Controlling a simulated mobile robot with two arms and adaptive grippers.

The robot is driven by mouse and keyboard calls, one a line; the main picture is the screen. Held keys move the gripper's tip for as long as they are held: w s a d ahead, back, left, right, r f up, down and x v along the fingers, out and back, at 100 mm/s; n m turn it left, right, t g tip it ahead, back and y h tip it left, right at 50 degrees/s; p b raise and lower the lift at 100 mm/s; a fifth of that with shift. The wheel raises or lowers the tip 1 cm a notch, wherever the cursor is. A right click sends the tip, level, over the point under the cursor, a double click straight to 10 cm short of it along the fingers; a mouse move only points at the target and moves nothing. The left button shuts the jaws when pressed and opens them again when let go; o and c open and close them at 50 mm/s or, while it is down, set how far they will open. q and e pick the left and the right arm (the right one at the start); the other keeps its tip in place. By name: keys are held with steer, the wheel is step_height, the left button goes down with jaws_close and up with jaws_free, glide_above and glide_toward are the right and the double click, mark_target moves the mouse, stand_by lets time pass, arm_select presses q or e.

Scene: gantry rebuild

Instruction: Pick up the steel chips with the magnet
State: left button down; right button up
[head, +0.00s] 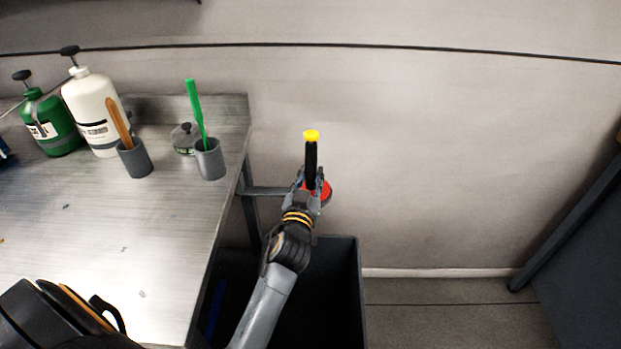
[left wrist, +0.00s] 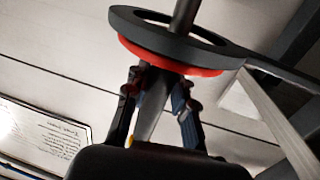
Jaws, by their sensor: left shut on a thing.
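My left gripper (head: 311,180) is shut on the magnet's black handle (head: 311,160), which has a yellow cap. The magnet is held in the air off the bench's right edge. Its red disc (head: 325,193) shows partly behind the gripper. In the left wrist view, the fingers (left wrist: 160,95) close around the handle, with the red and dark round head (left wrist: 175,45) beyond them. I cannot see any chips on the magnet. A few small specks, perhaps steel chips (head: 142,294), lie scattered on the bench (head: 90,225). My right gripper is out of view.
An open dark bin (head: 359,290) stands on the floor beside the bench, below my left arm. Grey cups hold a green brush (head: 195,105) and an orange-brown tool (head: 117,120). White (head: 92,105) and green (head: 50,125) bottles stand at the back.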

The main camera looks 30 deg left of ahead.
mark_target(310, 146)
arm_select(q)
step_height(310, 146, up, 9)
steer(key=p, duration=0.7)
steer(key=shift+r+p, duration=0.35)
steer(key=shift+p, duration=0.05)
steer(key=shift+s, duration=0.1)
